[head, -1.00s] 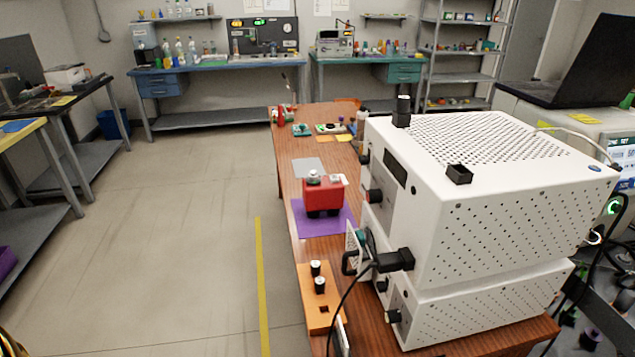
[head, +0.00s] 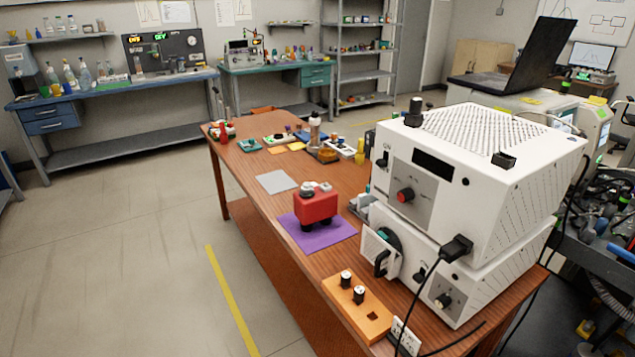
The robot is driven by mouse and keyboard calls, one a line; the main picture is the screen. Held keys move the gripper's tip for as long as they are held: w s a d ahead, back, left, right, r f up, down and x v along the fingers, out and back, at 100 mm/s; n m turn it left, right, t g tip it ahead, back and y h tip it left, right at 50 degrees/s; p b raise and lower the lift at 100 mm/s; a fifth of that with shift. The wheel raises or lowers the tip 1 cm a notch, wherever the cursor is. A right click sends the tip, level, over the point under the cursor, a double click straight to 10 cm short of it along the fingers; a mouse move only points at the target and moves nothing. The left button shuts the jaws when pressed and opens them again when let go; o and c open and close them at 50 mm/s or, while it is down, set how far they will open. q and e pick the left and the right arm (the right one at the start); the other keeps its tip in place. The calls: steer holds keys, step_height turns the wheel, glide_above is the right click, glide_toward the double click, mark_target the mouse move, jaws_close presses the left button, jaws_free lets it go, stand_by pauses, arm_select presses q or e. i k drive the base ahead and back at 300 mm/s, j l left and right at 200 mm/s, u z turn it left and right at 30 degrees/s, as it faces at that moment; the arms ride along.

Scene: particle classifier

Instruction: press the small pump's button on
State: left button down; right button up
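A small red device (head: 316,208) with white and grey parts on top stands upright on a purple mat (head: 322,242), on the wooden table (head: 250,165). It looks like the small pump, but I cannot make out its button clearly. Two stacked white instruments stand to its right: the upper one (head: 412,183) has a dark display and a red knob, and the lower one (head: 440,283) has a round teal and black part on its front. Neither of my grippers shows in the head view.
An orange block (head: 372,327) with two black-and-white cylinders stands at the table's near end, beside a power strip (head: 405,337) and black cables. A grey sheet (head: 276,181) lies behind the mat. Small items crowd the far end. The floor left of the table is open.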

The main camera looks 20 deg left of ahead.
mark_target(324, 188)
steer(key=i+j+z, duration=0.1)
steer(key=j, duration=0.3)
steer(key=i+j+z, duration=0.1)
steer(key=j, duration=0.3)
steer(key=i+j+z, duration=0.1)
steer(key=j, duration=0.3)
steer(key=i+j+z, duration=0.1)
steer(key=j, duration=0.3)
steer(key=i+j+z, duration=0.1)
steer(key=j, duration=0.35)
steer(key=i+j+z, duration=0.1)
steer(key=i+j, duration=0.4)
steer(key=j, duration=0.1)
